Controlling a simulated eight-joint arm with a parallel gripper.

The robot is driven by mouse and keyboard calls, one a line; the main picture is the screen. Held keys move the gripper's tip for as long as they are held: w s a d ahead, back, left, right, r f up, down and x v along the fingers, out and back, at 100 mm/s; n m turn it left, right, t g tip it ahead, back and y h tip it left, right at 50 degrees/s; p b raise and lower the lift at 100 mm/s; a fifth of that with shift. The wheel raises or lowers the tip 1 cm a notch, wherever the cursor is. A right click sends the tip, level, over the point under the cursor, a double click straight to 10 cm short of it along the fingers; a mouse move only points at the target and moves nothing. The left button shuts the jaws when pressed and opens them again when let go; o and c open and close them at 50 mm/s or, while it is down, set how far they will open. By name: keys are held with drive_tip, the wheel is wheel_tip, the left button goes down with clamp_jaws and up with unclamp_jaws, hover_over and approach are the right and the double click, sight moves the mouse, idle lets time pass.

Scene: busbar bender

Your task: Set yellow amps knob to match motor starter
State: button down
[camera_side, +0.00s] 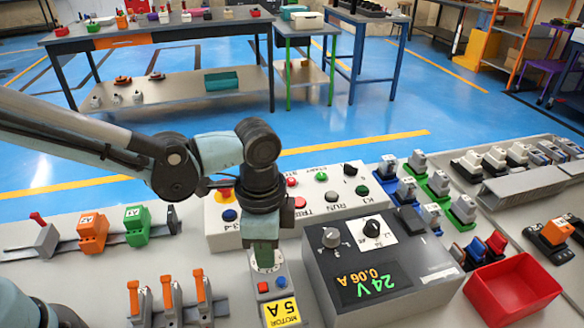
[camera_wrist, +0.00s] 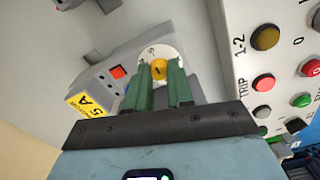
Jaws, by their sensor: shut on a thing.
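The motor starter (camera_side: 277,288) is a grey box with a red and a blue button and a yellow label reading "MOTOR 5 A" (camera_side: 282,312). The label also shows in the wrist view (camera_wrist: 88,104). The yellow amps knob (camera_wrist: 159,69) sits on a round pale dial at the starter's upper end. My gripper (camera_wrist: 165,84) reaches down over the dial, its two green fingers shut on the knob's sides. In the side view my gripper (camera_side: 265,255) hides the knob. The dial's marks are too small to read.
A control panel (camera_side: 215,236) with coloured buttons stands right behind my gripper. A grey power unit (camera_side: 400,240) reading 24 V and 0.06 A stands close on the right. Orange-handled switches (camera_side: 168,292) stand to the left. A red bin (camera_side: 513,286) is at the right.

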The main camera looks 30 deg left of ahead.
idle(0.3)
drive_tip(key=c, duration=1)
unclamp_jaws()
drive_tip(key=shift+r, duration=0.1)
wheel_tip(320, 180, up, 12)
drive_tip(key=shift+a, duration=0.1)
drive_tip(key=s+a+f+n+t, duration=0.1)
drive_tip(key=a+f+n+t, duration=0.1)
drive_tip(key=a+n, duration=0.4)
drive_tip(key=s+a+f+n+t, duration=0.1)
drive_tip(key=a+f+n+t, duration=0.2)
drive_tip(key=a, duration=1.1)
drive_tip(key=n+t, duration=0.2)
drive_tip(key=n, duration=0.1)
drive_tip(key=shift+s+a, duration=0.15)
drive_tip(key=shift+a, duration=0.25)
